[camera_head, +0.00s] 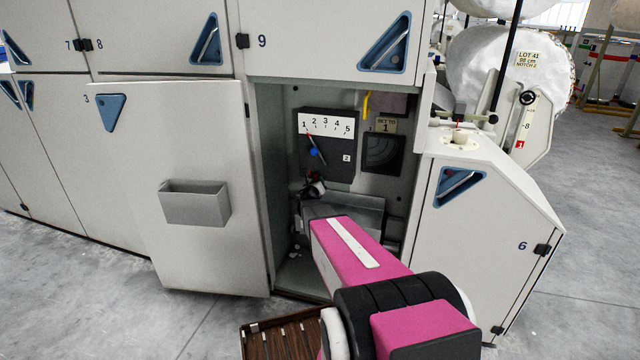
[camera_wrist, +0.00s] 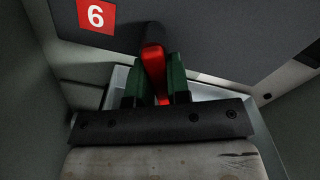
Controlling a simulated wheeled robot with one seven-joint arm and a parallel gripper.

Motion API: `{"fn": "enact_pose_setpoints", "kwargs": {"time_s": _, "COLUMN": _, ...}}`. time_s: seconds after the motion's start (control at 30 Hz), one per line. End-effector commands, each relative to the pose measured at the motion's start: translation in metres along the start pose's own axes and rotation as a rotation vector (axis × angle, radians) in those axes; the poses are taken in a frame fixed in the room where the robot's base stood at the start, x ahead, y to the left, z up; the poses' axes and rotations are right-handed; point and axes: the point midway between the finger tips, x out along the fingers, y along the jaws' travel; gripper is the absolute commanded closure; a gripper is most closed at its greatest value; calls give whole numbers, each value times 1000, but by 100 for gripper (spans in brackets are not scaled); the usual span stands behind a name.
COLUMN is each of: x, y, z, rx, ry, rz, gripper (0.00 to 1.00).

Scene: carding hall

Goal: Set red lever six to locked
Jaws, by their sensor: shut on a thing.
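In the wrist view, red lever six (camera_wrist: 153,58) stands out from a dark panel, beside a red label with a white 6 (camera_wrist: 96,15). My gripper (camera_wrist: 156,82) has a green finger on each side of the lever and is shut on it. The lever's rounded top is dark, and it slants slightly in the picture. No locked mark shows, so its setting cannot be read. In the head view, my pink arm reaches into the open cabinet; the lever cannot be made out there.
The cabinet's open door (camera_head: 200,130) with a grey bin (camera_head: 195,203) stands left of my arm. Inside, above my arm, are a 1-to-5 dial panel (camera_head: 335,167) and a yellow hook (camera_head: 366,105). Cabinet 6 (camera_head: 480,225) stands close on the right. A slatted wooden tray (camera_head: 285,340) is below.

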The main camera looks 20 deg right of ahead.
Motion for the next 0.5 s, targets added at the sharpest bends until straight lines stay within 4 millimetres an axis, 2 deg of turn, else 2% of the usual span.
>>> {"fn": "enact_pose_setpoints", "kwargs": {"time_s": 0.5, "x": 0, "y": -13, "z": 7, "rx": -495, "ry": -6, "rz": -4, "gripper": 100}}
